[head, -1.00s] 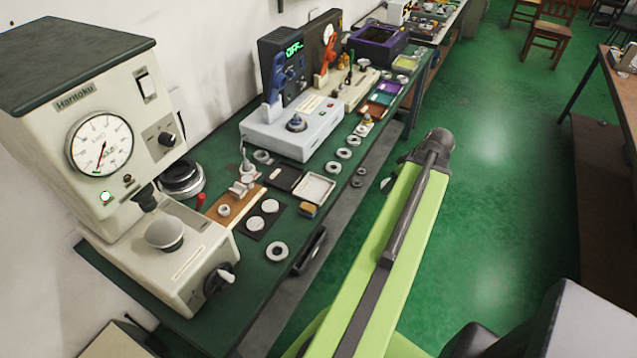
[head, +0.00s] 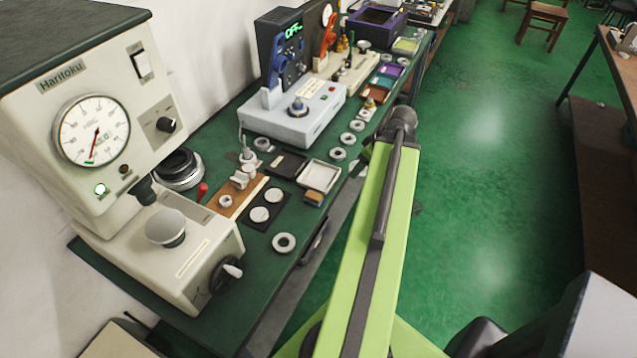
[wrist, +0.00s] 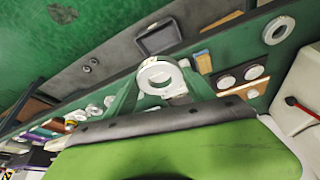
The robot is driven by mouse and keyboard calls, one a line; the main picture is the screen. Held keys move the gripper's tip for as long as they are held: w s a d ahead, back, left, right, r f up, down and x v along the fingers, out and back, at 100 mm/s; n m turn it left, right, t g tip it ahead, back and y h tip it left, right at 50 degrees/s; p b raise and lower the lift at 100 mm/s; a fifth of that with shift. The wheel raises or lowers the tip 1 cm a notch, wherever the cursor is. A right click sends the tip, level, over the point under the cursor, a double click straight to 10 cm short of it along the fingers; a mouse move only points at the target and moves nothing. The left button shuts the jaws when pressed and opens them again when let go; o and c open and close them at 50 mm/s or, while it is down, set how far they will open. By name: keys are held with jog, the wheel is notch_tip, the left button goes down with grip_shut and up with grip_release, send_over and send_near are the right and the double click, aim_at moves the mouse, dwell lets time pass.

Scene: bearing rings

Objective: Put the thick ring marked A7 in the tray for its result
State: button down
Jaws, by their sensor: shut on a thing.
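A thick pale metal ring (wrist: 158,76) is held between the fingers of my gripper (wrist: 160,82) in the wrist view. No marking on it can be read. In the head view my gripper and the ring are hidden behind the end of my green arm, which reaches over the bench's front edge. Small coloured trays lie farther along the bench: a purple tray (head: 393,69), a teal tray (head: 382,82), an orange-brown tray (head: 373,96) and a yellow-green tray (head: 407,45). Nearer are a white tray (head: 320,176) and a black tray (head: 287,163).
A hardness tester (head: 95,135) with a dial stands at the left. A grey instrument (head: 293,118) reading OFF stands behind the trays. Several loose rings (head: 338,154) lie along the front edge; another ring (head: 284,243) lies nearer.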

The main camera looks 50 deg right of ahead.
jog(key=w+a+f, duration=0.1)
jog(key=w+a, duration=0.2)
jog(key=w, duration=0.1)
jog(key=b, duration=0.8)
send_near(318, 177)
jog(key=shift+w+f+n, duration=0.4)
jog(key=shift+w+f, duration=0.45)
jog(key=shift+w, duration=0.35)
notch_tip(318, 177, down, 4)
jog(key=b, duration=0.4)
jog(key=shift+f, duration=0.2)
jog(key=shift+r+p, duration=0.25)
jog(key=shift+p, duration=0.05)
jog(key=shift+f, duration=0.15)
jog(key=shift+c, duration=1.8)
grip_release()
jog(key=shift+s, duration=0.1)
